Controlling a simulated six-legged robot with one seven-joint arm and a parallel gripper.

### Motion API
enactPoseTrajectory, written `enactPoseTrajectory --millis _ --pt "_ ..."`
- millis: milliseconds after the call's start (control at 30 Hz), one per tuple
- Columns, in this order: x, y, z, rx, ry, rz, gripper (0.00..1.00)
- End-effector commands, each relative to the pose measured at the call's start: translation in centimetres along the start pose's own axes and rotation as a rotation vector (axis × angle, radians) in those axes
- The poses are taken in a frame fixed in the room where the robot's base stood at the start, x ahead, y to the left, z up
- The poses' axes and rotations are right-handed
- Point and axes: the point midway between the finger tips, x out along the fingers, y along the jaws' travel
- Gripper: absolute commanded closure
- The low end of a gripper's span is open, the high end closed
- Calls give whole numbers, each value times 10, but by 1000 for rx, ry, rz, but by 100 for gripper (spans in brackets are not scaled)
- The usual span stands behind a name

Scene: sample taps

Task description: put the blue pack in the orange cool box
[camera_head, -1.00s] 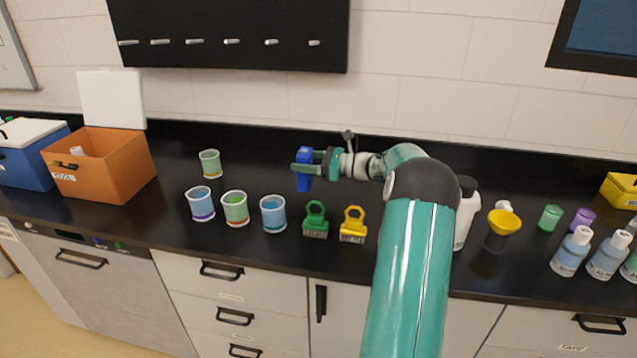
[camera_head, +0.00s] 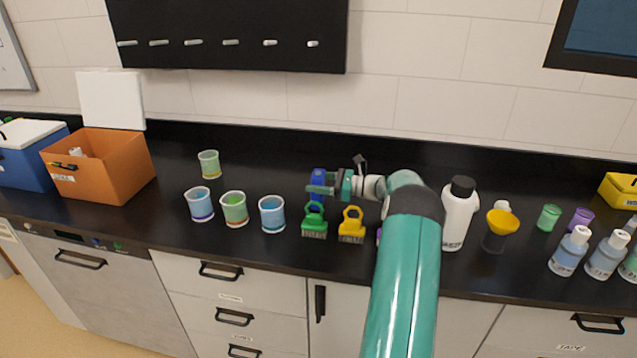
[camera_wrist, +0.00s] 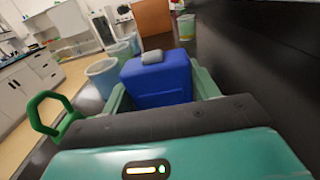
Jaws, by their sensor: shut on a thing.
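The blue pack (camera_head: 318,181) is held in my gripper (camera_head: 322,189) above the black counter, behind the green brush. In the wrist view the blue pack (camera_wrist: 157,82) fills the space between the teal fingers and has a grey piece on top. My gripper is shut on it. The orange cool box (camera_head: 110,172) stands at the left of the counter with its white lid raised at the back. Its inside is mostly hidden, but something small and white shows at the opening. In the wrist view an orange shape (camera_wrist: 152,17) shows far ahead.
Several cups, including a blue one (camera_head: 272,214) and one farther back (camera_head: 209,164), stand between my gripper and the box. A green brush (camera_head: 315,221) and yellow brush (camera_head: 352,225) are near the front edge. A blue cool box (camera_head: 25,172) is at far left; bottles stand right.

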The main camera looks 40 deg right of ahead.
Motion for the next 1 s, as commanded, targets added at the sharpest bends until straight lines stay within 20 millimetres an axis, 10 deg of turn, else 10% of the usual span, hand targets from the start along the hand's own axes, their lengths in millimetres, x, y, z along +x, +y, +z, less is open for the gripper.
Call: enactPoseTrajectory --millis 67,100,200,567,1000 --pt "0 0 -2 0 -1 0 68" --pt "0 0 -3 1 0 0 36" --pt "0 0 -3 1 0 0 18" --pt "-2 0 1 1 1 -1 18" --pt "-68 0 0 2 1 -2 18"
